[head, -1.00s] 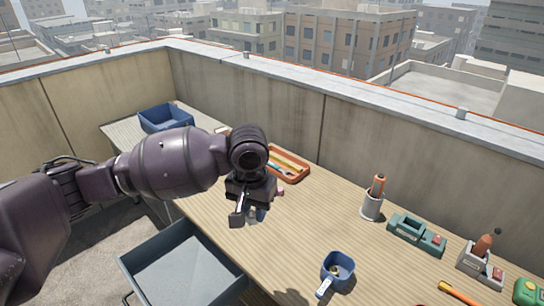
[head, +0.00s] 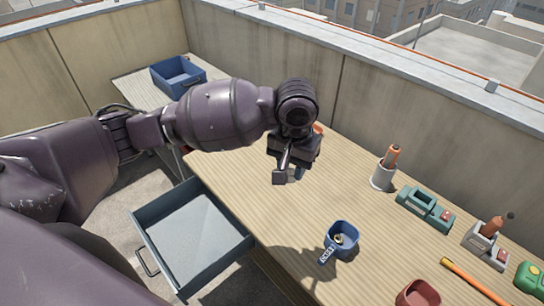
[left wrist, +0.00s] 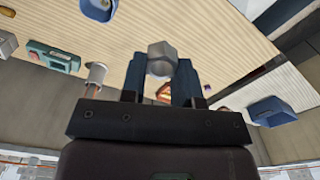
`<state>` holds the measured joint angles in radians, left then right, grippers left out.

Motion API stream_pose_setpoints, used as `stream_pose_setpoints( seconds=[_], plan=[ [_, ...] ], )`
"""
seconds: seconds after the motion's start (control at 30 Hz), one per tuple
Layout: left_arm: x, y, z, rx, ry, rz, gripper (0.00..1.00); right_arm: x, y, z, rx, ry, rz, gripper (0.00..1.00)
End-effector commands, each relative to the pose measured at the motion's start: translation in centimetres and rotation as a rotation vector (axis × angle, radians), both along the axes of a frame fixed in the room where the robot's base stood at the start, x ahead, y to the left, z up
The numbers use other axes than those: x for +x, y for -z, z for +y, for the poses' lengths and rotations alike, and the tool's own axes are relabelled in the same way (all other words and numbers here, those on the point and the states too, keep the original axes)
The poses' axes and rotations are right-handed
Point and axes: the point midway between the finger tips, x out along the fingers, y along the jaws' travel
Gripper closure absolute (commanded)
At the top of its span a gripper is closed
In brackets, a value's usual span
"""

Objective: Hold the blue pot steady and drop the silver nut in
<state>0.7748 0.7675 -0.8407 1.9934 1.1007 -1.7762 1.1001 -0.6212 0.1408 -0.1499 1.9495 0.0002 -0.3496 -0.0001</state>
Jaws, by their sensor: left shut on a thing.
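The blue pot (head: 345,228) stands upright on the wooden table, its labelled handle pointing toward the lower left. Something small and light lies inside it. The pot shows partly at the top edge of the left wrist view (left wrist: 97,10). My left gripper (head: 287,174) is above the table, to the left of the pot and apart from it. In the left wrist view it is shut on the silver nut (left wrist: 161,58), a hexagonal piece between the fingertips. My right gripper is in neither view.
An open drawer (head: 147,243) juts out at left. A blue bin (head: 178,74) sits far left.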

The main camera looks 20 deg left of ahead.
Motion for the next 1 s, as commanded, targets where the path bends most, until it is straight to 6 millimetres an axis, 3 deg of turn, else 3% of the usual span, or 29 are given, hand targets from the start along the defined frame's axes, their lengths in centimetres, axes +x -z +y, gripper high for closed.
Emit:
stream_pose_setpoints(
  seconds=[0.2,0.6,0.77,1.0],
  plan=[
    [1.3,1.8,-5.9,-0.004,-0.004,0.006,0.95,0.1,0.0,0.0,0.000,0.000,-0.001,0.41],
    [3.8,6.3,-15.4,-0.002,-0.103,0.013,0.95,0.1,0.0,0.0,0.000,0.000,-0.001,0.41],
    [4.8,8.7,-17.1,0.001,-0.169,0.015,0.95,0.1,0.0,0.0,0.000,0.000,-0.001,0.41],
    [6.4,10.7,-15.3,0.001,-0.240,0.014,0.95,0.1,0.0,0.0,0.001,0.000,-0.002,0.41]
  ],
)
